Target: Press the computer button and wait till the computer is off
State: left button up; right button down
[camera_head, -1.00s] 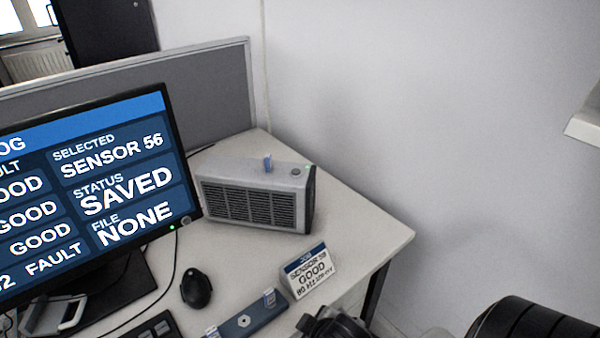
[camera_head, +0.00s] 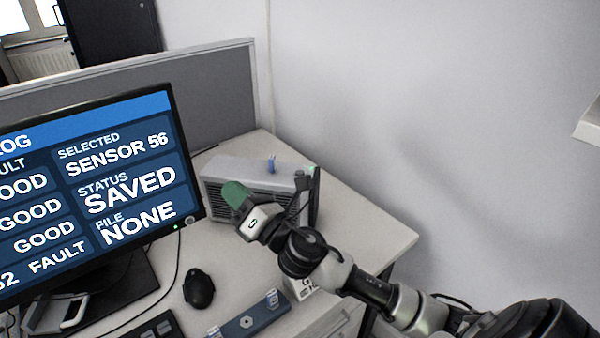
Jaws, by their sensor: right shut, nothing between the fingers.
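The computer (camera_head: 236,166) is a grey box with a slatted side, on the desk right of the monitor. A small blue piece (camera_head: 272,164) stands on its top. My right arm comes in from the lower right. My right gripper (camera_head: 307,175) is shut and empty, with dark slim fingers at the right end of the computer, over the top corner where the button was seen earlier. The button is hidden now; I cannot tell whether the fingers touch it. The monitor (camera_head: 120,190) is lit and reads SENSOR 56, SAVED, FILE NONE. My left gripper is not in view.
A mouse (camera_head: 198,288), a keyboard (camera_head: 158,330) and a blue bar-shaped holder (camera_head: 250,317) lie on the desk in front. A sign card (camera_head: 304,289) is mostly hidden behind my arm. A grey partition (camera_head: 215,90) stands behind.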

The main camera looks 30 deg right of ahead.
jog(key=w+d+r+n+g+y, duration=0.1)
jog(key=w+n+g+y, duration=0.3)
jog(key=n, duration=1)
jog(key=w+d+r+n+g, duration=0.1)
jog(key=n+g, duration=0.5)
jog(key=n, duration=0.7)
jog(key=w+d+r+n+g+h, duration=0.1)
jog(key=d+n+h, duration=0.5)
jog(key=d, duration=1.2)
jog(key=w+r+h, duration=0.1)
jog(key=w+h, duration=0.1)
jog(key=h, duration=0.2)
jog(key=shift+d+r+g, duration=0.25)
jog(key=shift+r+g, duration=0.05)
jog(key=shift+r, duration=0.1)
jog(key=shift+f, duration=0.1)
